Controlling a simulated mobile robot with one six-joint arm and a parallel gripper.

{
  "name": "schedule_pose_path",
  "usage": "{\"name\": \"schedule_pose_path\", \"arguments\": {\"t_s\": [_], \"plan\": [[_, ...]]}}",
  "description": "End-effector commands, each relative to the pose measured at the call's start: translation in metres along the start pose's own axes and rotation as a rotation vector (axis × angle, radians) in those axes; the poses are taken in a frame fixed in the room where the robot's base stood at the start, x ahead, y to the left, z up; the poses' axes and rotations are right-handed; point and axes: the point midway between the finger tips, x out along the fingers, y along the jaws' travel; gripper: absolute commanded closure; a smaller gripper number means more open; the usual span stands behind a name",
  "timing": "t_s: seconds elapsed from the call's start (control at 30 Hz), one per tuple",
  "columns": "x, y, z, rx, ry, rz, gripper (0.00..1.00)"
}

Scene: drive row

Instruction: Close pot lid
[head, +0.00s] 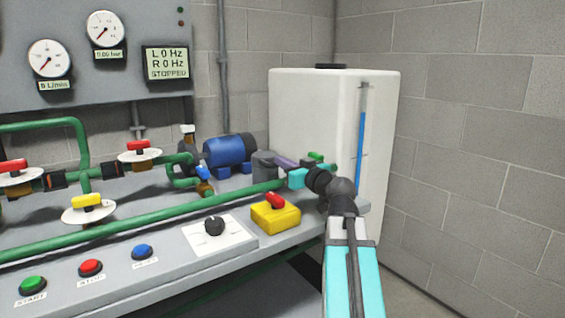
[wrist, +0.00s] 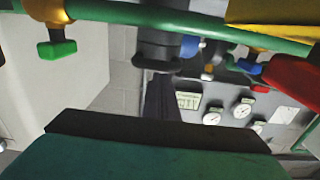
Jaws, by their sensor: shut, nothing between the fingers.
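The dark grey pot (head: 264,168) stands at the back of the bench, just right of the blue pump motor. It also shows in the wrist view, where the picture is upside down, as a dark cylinder (wrist: 160,30). A wider dark disc (wrist: 155,66), perhaps its lid or rim, sits at its top end. I cannot tell how firmly it is seated.
A green pipe (head: 150,222) crosses the bench in front. A green-handled valve (head: 316,157) is close to my gripper. The white tank (head: 300,110) stands behind. A yellow box with a red handle (head: 276,215) is in front. The blue motor (head: 230,150) is left.

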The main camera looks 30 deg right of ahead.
Motion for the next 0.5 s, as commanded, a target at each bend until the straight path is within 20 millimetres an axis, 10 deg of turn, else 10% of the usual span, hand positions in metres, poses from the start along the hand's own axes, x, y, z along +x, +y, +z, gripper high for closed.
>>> {"name": "schedule_pose_path", "arguments": {"t_s": [0.3,0.5], "plan": [[-0.003,-0.002,-0.043,0.002,0.017,0.001,1.0],[-0.022,-0.002,-0.03,0.005,0.017,0.004,1.0]]}}
